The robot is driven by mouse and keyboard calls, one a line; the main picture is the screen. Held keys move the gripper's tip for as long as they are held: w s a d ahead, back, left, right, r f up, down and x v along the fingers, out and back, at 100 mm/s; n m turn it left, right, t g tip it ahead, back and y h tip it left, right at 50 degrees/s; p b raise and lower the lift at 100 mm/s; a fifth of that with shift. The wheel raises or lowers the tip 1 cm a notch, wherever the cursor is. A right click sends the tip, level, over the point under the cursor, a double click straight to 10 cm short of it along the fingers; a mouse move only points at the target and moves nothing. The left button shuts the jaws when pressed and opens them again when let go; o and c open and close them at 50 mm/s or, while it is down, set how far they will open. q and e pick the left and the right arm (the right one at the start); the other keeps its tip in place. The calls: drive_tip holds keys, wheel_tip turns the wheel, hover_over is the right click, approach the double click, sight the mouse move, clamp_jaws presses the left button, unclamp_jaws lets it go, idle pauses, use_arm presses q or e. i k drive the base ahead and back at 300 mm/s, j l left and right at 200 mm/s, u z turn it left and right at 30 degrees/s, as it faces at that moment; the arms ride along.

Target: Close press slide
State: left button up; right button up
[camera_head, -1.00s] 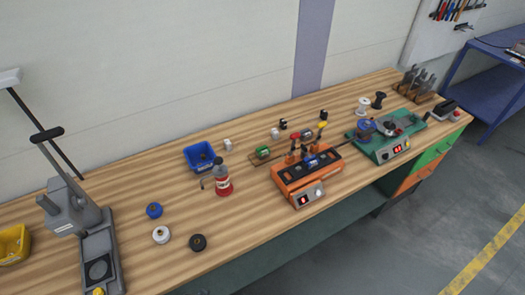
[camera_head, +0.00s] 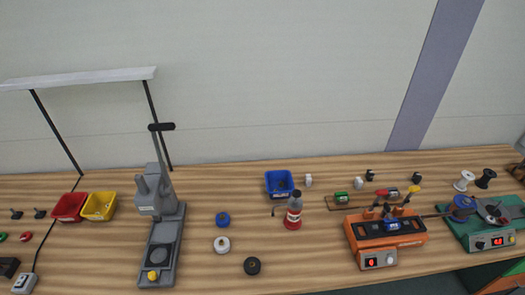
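A grey hand press (camera_head: 154,190) stands on the wooden bench left of centre, with a tall lever and black handle (camera_head: 161,127) raised at the top. Its slide (camera_head: 160,252) extends forward from under the press head toward the front of the bench. The slide has a dark round recess and a yellow knob (camera_head: 152,275) at its front end. Neither of my grippers is in view.
A red bin (camera_head: 69,207) and a yellow bin (camera_head: 100,206) sit left of the press. Blue, white and black round parts (camera_head: 222,245) lie to its right, before a red bottle (camera_head: 293,212). Orange (camera_head: 385,238) and green (camera_head: 485,228) machines stand further right.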

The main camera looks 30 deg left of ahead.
sight(159, 257)
drive_tip(key=k+j+u, duration=0.1)
drive_tip(key=u, duration=1.95)
